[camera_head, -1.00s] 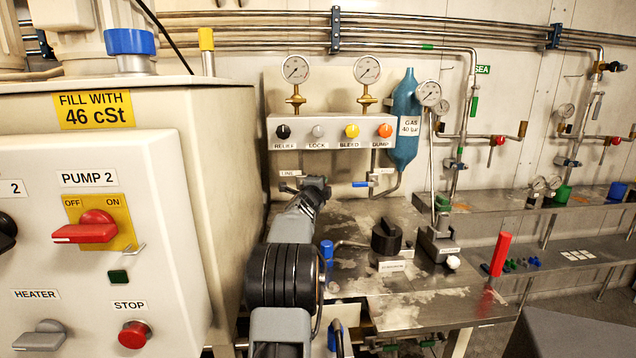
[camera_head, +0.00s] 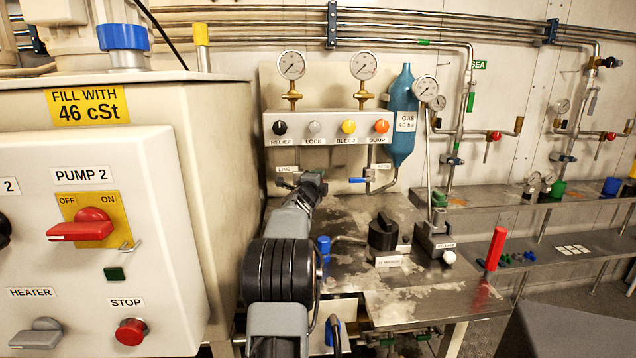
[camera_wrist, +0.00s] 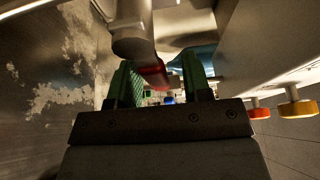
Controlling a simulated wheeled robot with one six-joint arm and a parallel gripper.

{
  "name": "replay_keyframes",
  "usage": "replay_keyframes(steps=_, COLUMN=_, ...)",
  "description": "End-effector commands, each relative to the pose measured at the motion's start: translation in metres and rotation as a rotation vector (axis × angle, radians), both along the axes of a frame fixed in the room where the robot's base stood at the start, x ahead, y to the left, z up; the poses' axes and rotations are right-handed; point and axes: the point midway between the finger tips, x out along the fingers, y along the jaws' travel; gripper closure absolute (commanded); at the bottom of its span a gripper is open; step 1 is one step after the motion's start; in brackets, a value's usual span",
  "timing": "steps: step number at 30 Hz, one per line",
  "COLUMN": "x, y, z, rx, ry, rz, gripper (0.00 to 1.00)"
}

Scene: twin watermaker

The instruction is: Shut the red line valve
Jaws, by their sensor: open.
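The valve labelled LINE (camera_head: 287,169) sits under the left end of the white knob panel in the head view. My arm's end reaches up beside it and hides most of the valve there. In the wrist view a red handle (camera_wrist: 154,76) shows below a pale round part, at the gap between the green fingers of my gripper (camera_wrist: 162,82). My gripper is open. The handle appears to be between or just beyond the fingertips; contact cannot be told.
The panel (camera_head: 325,126) with several knobs hangs just above; its orange knob (camera_wrist: 258,108) and yellow knob (camera_wrist: 298,106) show at right in the wrist view. A blue-handled valve (camera_head: 358,180) is right of my arm. The pump cabinet (camera_head: 105,230) stands close on the left.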

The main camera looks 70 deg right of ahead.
Motion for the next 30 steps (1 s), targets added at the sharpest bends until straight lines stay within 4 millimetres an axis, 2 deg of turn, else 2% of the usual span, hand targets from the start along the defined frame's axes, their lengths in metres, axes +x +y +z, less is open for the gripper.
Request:
replay_keyframes(steps=7, x=0.000, y=0.004, z=-0.001, rx=0.001, ry=0.001, rz=0.000, gripper=0.55)
replay_keyframes(steps=11, x=-0.001, y=0.018, z=-0.001, rx=0.001, ry=0.002, rz=0.001, gripper=0.55)
replay_keyframes(steps=24, x=-0.008, y=0.103, z=0.000, rx=0.000, ry=0.000, rz=0.002, gripper=0.55)
replay_keyframes(steps=30, x=-0.010, y=0.127, z=-0.001, rx=0.000, ry=0.000, rz=0.001, gripper=0.55)
